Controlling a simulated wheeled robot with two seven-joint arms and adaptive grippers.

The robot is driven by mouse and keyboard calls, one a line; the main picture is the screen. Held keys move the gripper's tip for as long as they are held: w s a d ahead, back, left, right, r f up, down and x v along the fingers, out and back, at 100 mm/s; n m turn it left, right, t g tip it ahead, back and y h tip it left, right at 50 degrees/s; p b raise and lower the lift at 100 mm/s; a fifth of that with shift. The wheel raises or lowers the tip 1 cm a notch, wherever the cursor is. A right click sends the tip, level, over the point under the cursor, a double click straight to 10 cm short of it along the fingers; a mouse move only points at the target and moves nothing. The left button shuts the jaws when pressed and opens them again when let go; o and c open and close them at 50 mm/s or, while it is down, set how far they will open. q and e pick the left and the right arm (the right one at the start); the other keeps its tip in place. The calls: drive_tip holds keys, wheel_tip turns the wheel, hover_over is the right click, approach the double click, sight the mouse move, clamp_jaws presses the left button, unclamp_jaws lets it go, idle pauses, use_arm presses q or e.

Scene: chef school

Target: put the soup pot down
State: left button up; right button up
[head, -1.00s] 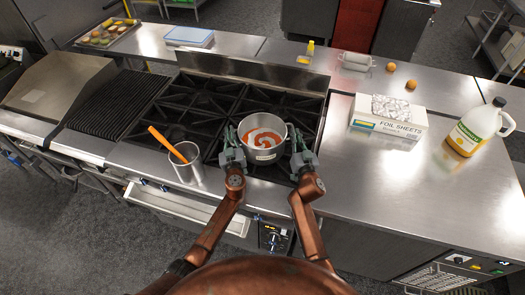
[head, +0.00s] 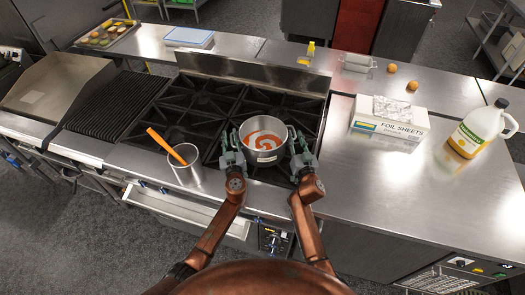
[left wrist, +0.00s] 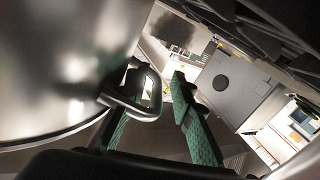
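The soup pot (head: 266,157) is a small metal pot with orange soup and a pale swirl inside. It is upright over the front right of the stove; I cannot tell whether it touches the grate. My left gripper (head: 230,143) is at its left handle. In the left wrist view, the pot wall (left wrist: 60,60) fills the left side. One green finger passes by the handle loop (left wrist: 152,98), and the other stands apart with a visible gap, so the left gripper (left wrist: 150,85) looks open around the handle. My right gripper (head: 298,143) is at the right handle; its finger gap is unclear.
The black stove grates (head: 205,97) are clear behind the pot. A metal container (head: 188,172) with an orange-handled utensil stands left at the front edge. A foil sheets box (head: 388,121) and a jug (head: 482,128) stand on the right counter.

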use_arm(q)
drive_tip(key=v, duration=1)
drive_tip(key=shift+s+d+f, duration=0.1)
drive_tip(key=shift+s, duration=0.35)
use_arm(e)
drive_tip(key=v, duration=1.2)
